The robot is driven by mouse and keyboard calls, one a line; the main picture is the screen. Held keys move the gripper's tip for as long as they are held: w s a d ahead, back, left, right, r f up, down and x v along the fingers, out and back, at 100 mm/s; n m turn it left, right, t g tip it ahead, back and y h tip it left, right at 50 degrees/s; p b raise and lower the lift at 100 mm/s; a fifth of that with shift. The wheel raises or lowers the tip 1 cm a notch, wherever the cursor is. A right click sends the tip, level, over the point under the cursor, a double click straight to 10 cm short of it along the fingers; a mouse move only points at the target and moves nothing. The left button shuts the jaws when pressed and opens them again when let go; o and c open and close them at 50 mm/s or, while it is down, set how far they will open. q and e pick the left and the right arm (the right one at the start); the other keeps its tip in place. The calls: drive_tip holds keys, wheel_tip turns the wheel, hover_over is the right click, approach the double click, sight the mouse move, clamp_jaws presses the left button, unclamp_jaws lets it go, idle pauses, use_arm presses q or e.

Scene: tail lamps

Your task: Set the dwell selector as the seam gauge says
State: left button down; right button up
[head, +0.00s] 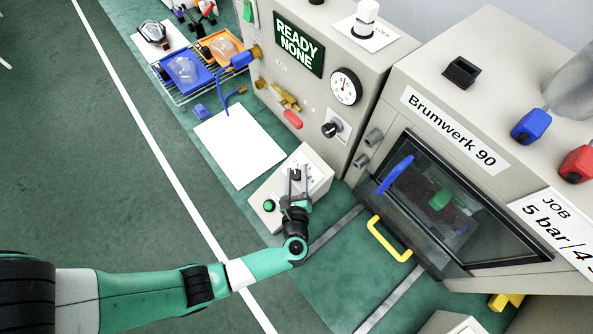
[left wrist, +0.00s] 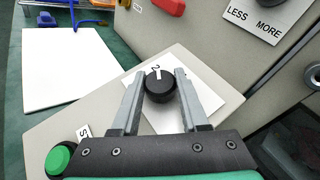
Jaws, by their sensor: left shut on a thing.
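The dwell selector appears to be the black knob with a white pointer line (left wrist: 160,85) on a small beige box (head: 318,172). In the left wrist view its line points away from me, at a label showing "2". My left gripper (head: 296,174) is shut on this knob, one grey finger on each side; the fingers also show in the left wrist view (left wrist: 160,98). A round white dial gauge (head: 345,87) is on the upright panel behind; its reading is too small to tell. My right gripper is not in view.
A green button (head: 269,206) is on the same box. A display (head: 299,45) reads "READY NONE". Another black knob (head: 330,129) is on the panel. The machine marked "Brumwerk 90" (head: 455,131) has a yellow handle (head: 390,241). A "JOB" sign (head: 557,225) shows "5 bar", partly cut off. White paper (head: 240,145) lies left.

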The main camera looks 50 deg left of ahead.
use_arm(q)
drive_tip(key=shift+r, duration=0.2)
drive_tip(key=shift+c, duration=2.1)
unclamp_jaws()
drive_tip(key=shift+f, duration=0.1)
drive_tip(key=v, duration=1.1)
drive_tip(key=shift+s, duration=0.25)
